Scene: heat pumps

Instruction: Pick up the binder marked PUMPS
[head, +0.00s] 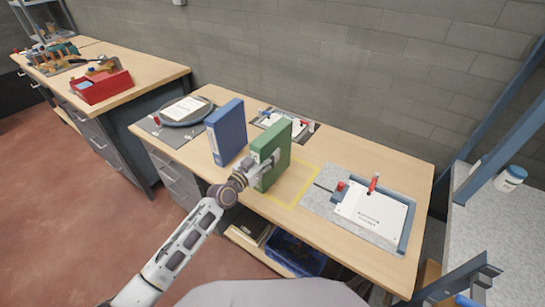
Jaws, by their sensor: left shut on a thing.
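A green binder (277,145) stands upright on the wooden bench, at the left edge of a yellow marked rectangle. A blue binder (227,130) stands upright to its left. I cannot read a PUMPS mark on either one. My left gripper (268,165) is shut on the green binder, at its near side. The fingers cover part of the binder's spine. My right gripper does not show.
The yellow rectangle (312,185) looks bare. A blue-framed shelf (512,215) stands at right, a red box (103,86) at far left.

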